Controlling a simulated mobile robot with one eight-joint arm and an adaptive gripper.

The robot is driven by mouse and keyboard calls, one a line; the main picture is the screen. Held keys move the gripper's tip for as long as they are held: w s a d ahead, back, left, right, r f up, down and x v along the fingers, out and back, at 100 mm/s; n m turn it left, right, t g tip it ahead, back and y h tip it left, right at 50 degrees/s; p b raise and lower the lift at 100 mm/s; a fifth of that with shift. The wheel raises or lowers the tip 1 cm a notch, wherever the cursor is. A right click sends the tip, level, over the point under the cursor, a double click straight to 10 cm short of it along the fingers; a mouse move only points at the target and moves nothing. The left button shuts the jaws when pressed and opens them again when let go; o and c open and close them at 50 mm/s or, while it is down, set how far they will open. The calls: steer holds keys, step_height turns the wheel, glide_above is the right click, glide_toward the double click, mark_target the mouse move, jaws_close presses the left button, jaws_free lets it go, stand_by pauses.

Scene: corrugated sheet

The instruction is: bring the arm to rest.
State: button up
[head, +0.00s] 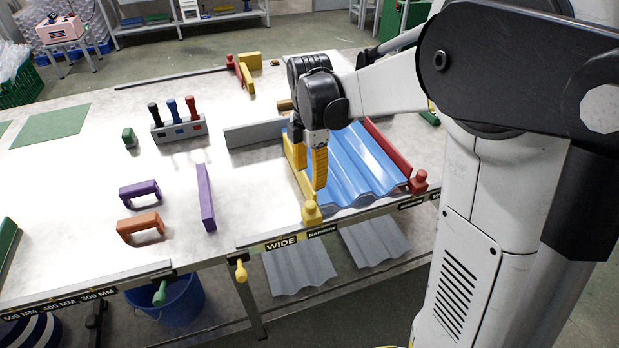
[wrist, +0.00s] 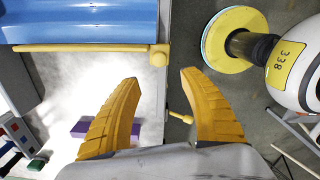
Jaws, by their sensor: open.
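My gripper (head: 309,168) has two yellow ridged fingers and hangs over the table near the left edge of the blue corrugated sheet. In the wrist view the fingers (wrist: 160,85) stand apart with nothing between them. My arm reaches in from the right in the head view. The blue corrugated sheet (head: 352,165) lies between a yellow rail on its left and a red rail (head: 385,143) on its right. The sheet (wrist: 80,22) also shows at the top left of the wrist view. The fingers hide part of the yellow rail in the head view.
A purple handle (head: 140,190), an orange handle (head: 140,222) and a purple bar (head: 205,198) stand on the table's left half. A grey holder (head: 180,130) carries three coloured tools. Grey sheets (head: 298,266) lie on the shelf below. Bare tabletop surrounds the handles.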

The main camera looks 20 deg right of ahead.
stand_by(0.3)
steer(key=s+a+r+m+t, duration=0.1)
steer(key=s+r+m+t, duration=0.2)
steer(key=s+m, duration=0.5)
steer(key=s+a+r+m+t, duration=0.2)
steer(key=s+r+m+t, duration=0.1)
steer(key=s+m, duration=0.6)
steer(key=m+t, duration=0.1)
steer(key=m, duration=0.2)
steer(key=shift+r, duration=0.35)
stand_by(0.8)
